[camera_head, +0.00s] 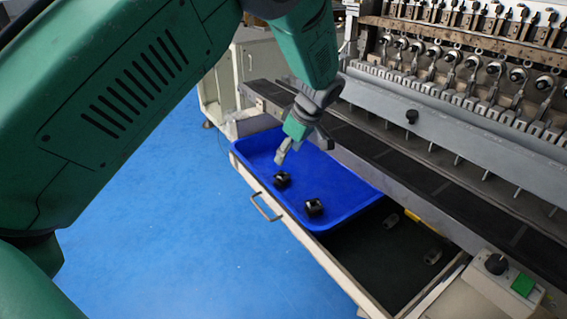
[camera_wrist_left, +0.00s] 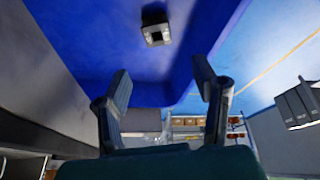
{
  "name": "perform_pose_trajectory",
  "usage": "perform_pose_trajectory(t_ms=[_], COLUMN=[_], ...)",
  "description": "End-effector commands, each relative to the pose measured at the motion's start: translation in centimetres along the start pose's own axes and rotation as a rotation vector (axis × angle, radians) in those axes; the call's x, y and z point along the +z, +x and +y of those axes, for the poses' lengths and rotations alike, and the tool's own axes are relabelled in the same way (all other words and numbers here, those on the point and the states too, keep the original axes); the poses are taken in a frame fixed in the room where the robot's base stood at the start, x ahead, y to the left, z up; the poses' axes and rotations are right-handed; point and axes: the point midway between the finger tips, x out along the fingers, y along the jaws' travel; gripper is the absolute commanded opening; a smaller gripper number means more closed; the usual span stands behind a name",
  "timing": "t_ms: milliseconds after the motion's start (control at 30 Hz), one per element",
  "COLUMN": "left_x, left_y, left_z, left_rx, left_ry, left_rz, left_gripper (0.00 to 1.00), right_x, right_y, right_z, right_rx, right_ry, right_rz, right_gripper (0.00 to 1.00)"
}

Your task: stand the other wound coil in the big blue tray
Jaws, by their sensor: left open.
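The big blue tray (camera_head: 345,187) sits in the open drawer below the machine. Two small dark coils are in it: one coil (camera_head: 283,179) toward the middle left, the other coil (camera_head: 314,207) nearer the front edge. Both appear to rest on the tray floor, apart from each other. My left gripper (camera_head: 300,151) is open and empty above the tray's back part, close to the first coil. In the left wrist view its spread fingers (camera_wrist_left: 162,80) have nothing between them, and one coil (camera_wrist_left: 156,33) shows beyond them on the blue tray floor (camera_wrist_left: 95,35). My right gripper is out of view.
The drawer's dark right part holds two small greyish pieces (camera_head: 391,220) (camera_head: 432,257). The drawer handle (camera_head: 265,207) faces the open blue floor (camera_head: 190,240). A long dark machine ledge (camera_head: 400,170) runs just behind the tray, and a control box (camera_head: 507,280) stands front right.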

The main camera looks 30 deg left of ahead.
Motion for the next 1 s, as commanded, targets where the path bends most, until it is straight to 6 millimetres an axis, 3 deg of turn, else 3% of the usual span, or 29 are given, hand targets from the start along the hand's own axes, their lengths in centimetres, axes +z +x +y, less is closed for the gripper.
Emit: perform_pose_trajectory(t_ms=[100, 300, 1000], left_x=[-0.1, 0.0, 0.0], left_y=[-2.4, -4.3, -4.5], left_z=[0.1, 0.0, 0.0], left_rx=[0.002, 0.0, -0.001], left_ry=[0.001, 0.001, 0.001], left_rz=[0.001, 0.001, 0.0], left_gripper=[0.54, 0.54, 0.54], right_x=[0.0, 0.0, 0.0], right_y=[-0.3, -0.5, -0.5], right_z=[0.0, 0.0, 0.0], right_rx=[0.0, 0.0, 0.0], right_ry=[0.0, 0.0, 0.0], right_rz=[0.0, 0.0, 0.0], right_gripper=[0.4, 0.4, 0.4])
